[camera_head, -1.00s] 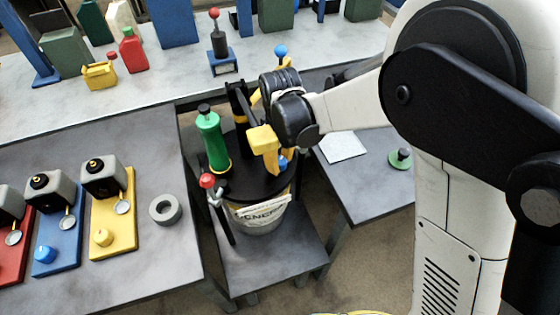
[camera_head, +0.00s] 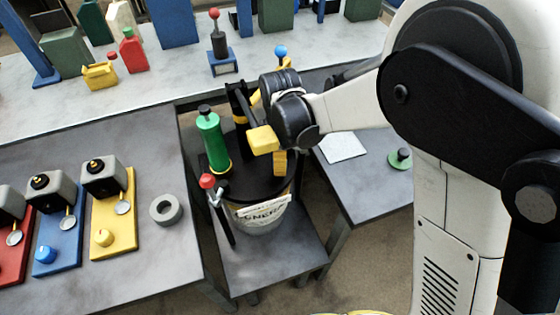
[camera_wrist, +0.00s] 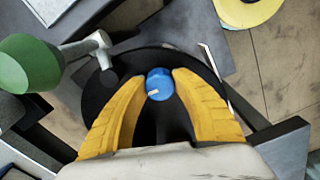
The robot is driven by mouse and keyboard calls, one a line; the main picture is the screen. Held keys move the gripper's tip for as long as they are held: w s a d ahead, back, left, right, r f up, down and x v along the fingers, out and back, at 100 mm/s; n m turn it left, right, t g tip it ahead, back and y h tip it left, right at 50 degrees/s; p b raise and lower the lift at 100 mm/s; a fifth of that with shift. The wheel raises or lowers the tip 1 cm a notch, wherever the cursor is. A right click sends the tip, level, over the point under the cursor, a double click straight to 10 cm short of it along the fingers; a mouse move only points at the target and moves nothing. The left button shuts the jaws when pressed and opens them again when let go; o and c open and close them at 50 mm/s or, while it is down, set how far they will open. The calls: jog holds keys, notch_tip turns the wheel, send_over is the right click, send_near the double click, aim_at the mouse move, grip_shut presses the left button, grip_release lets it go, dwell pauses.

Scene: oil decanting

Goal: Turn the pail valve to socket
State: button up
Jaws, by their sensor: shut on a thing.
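The pail (camera_head: 262,215) is white with lettering and a black lid (camera_head: 240,184), and stands on the low grey platform between the tables. In the wrist view a round blue knob with a pale mark, the valve knob (camera_wrist: 159,84), sits over the black lid (camera_wrist: 100,92) between my two yellow fingers. My gripper (camera_head: 272,148) points down over the right part of the lid and is shut on the knob. It also shows in the wrist view (camera_wrist: 159,88). In the head view my fingers hide the knob. The socket cannot be made out.
A green cylinder (camera_head: 211,140) and a red-knobbed lever (camera_head: 208,181) stand close left of my gripper. A black upright (camera_head: 238,105) is behind it. A grey ring (camera_head: 165,209) and coloured dispenser stations lie on the left table. A white sheet (camera_head: 342,147) lies on the right table.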

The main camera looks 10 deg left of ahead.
jog(key=n, duration=0.5)
jog(key=shift+n, duration=0.3)
jog(key=n, duration=0.5)
dwell(0.4)
jog(key=o, duration=0.9)
jog(key=shift+r, duration=0.1)
notch_tip(320, 180, up, 12)
jog(key=shift+f, duration=0.1)
